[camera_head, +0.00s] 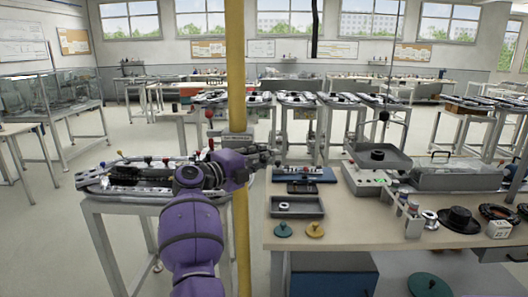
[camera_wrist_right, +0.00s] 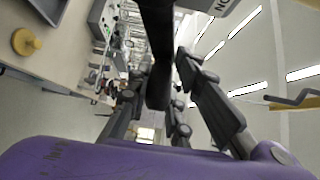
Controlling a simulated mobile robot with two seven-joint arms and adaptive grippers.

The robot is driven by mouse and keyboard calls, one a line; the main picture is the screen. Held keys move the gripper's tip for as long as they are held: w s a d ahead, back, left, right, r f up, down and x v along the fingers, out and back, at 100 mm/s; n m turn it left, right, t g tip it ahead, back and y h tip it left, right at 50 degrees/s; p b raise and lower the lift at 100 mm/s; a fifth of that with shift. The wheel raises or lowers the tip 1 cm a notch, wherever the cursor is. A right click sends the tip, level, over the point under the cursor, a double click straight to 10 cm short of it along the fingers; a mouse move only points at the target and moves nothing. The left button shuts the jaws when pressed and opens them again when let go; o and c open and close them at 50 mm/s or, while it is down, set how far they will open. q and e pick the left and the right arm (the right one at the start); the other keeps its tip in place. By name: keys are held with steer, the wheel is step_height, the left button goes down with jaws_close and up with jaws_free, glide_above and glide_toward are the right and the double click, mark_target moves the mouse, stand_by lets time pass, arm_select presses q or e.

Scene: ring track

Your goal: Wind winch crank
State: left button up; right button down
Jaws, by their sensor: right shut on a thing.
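In the right wrist view a dark bar (camera_wrist_right: 156,55), which looks like the crank's handle, runs down between the fingers. The gripper is shut on it. The crank's arm is not clear, and the labelled box (camera_wrist_right: 215,5) shows only at the top edge. My left gripper is out of view.
A workbench (camera_head: 350,232) at right holds a grey tray (camera_head: 297,212), a scale (camera_head: 378,157) and dark discs (camera_head: 460,218). A narrow table (camera_head: 104,207) with track parts is at left. A dark weight (camera_head: 384,115) hangs on a cable. Floor is clear at far left.

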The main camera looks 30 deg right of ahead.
steer(key=shift+s+d+f, duration=0.1)
steer(key=shift+d+f, duration=0.05)
steer(key=shift+f, duration=0.85)
steer(key=c, duration=1.6)
jaws_free()
steer(key=shift+r, duration=0.25)
steer(key=v, duration=1.2)
